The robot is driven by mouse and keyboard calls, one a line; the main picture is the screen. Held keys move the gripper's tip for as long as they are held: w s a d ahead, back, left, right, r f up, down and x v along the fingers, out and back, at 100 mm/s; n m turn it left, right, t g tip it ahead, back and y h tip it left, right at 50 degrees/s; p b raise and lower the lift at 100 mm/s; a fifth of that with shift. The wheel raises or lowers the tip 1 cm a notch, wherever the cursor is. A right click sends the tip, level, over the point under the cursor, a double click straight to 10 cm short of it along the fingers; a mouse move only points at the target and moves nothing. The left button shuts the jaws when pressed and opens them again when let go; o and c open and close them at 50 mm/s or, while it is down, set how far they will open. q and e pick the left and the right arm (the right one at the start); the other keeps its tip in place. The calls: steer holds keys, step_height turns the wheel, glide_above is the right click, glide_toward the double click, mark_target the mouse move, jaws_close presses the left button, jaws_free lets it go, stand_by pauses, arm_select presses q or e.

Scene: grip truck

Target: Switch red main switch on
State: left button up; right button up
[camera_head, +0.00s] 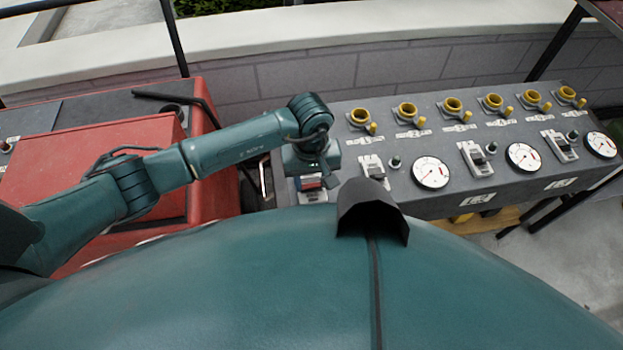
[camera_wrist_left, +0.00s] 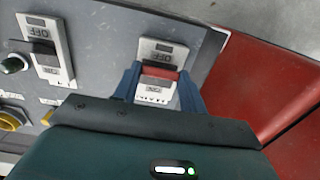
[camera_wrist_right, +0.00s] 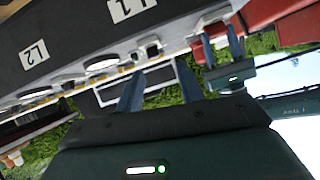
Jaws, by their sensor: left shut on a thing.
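The red main switch (camera_wrist_left: 160,72) is a red lever on a pale plate at the end of the grey control panel (camera_wrist_left: 100,35). In the left wrist view, an OFF label shows on one side of the lever. My left gripper (camera_wrist_left: 160,85) has its two blue fingers on either side of the red lever and is shut on it. In the head view, my left gripper (camera_head: 312,178) is over the switch, hiding part of it. My right gripper (camera_wrist_right: 159,85) has its fingers apart and nothing between them. It is out of the head view.
The panel carries other switches (camera_head: 374,170), round gauges (camera_head: 431,173) and a row of yellow sockets (camera_head: 407,110). A red cabinet (camera_head: 100,165) stands left of the panel. A grey brick wall (camera_head: 400,68) runs behind. Grass (camera_wrist_right: 75,125) shows in the right wrist view.

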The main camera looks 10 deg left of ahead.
arm_select(q)
steer(key=shift+w+a+f+g+b, duration=0.1)
steer(key=shift+w+f+g+b, duration=0.3)
steer(key=shift+b, duration=0.5)
steer(key=shift+w+r+g+b, duration=0.1)
steer(key=shift+g+b, duration=0.3)
steer(key=shift+b, duration=0.35)
steer(key=shift+w+a+g+h+b, duration=0.1)
steer(key=shift+w+g+h+b, duration=0.15)
steer(key=shift+b, duration=0.55)
steer(key=g+b, duration=0.1)
steer(key=b, duration=0.1)
steer(key=g+b, duration=0.1)
steer(key=b, duration=0.1)
steer(key=shift+w+a+h+b, duration=0.1)
steer(key=shift+w+h+b, duration=0.2)
steer(key=shift+w+h, duration=0.05)
steer(key=g+b, duration=0.1)
steer(key=b, duration=0.3)
steer(key=shift+w+a+g+h, duration=0.15)
steer(key=shift+w+g+h, duration=0.15)
steer(key=shift+g, duration=0.05)
steer(key=shift+r+g+b, duration=0.2)
steer(key=shift+g+b, duration=0.1)
steer(key=shift+b, duration=0.1)
arm_select(e)
step_height(320, 180, down, 6)
steer(key=n+t, duration=0.1)
steer(key=shift+n+t+y, duration=0.3)
steer(key=shift+n, duration=0.1)
